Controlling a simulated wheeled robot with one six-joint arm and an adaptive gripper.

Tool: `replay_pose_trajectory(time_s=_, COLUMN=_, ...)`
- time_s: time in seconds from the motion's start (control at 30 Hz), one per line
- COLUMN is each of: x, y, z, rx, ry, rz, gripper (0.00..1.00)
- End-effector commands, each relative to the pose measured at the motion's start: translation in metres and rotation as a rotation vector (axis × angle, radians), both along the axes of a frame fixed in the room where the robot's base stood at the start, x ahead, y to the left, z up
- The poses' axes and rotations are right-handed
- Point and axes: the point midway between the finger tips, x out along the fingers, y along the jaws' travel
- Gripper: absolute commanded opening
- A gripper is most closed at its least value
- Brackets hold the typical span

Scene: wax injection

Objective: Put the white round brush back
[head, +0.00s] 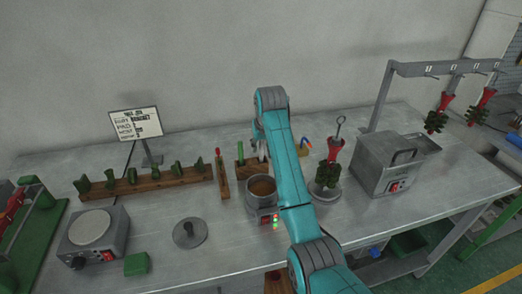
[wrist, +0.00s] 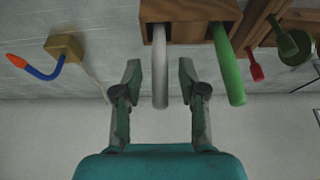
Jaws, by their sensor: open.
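The white round brush shows as a pale handle (wrist: 160,72) sticking out of a wooden block holder (wrist: 190,11) in the wrist view. Its other end is hidden in the block. A green handle (wrist: 231,70) stands in the same block beside it. My gripper (wrist: 159,78) is open, with one finger on each side of the white handle. I see gaps between the fingers and the handle. In the head view, the wooden block (head: 242,171) is left of my arm, which hides most of my gripper.
A pot of brown wax (head: 262,188) stands just in front of the block. A rack of green pieces (head: 150,184) lies to the left. A red-and-green wax tree (head: 330,165) on a round base and a metal box machine (head: 388,165) stand right of my arm.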

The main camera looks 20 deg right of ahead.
Motion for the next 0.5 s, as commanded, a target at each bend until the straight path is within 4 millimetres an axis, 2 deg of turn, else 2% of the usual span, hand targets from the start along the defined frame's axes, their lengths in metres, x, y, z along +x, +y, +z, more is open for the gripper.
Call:
replay_pose_trajectory(time_s=0.03, x=-0.004, y=0.000, z=0.012, rx=0.000, ry=-0.005, rz=0.000, gripper=0.41)
replay_pose_trajectory(time_s=0.2, x=-0.017, y=0.000, z=0.043, rx=0.000, ry=-0.004, rz=0.000, gripper=0.41)
replay_pose_trajectory(time_s=0.5, x=-0.030, y=0.000, z=0.074, rx=0.000, ry=-0.001, rz=0.000, gripper=0.41)
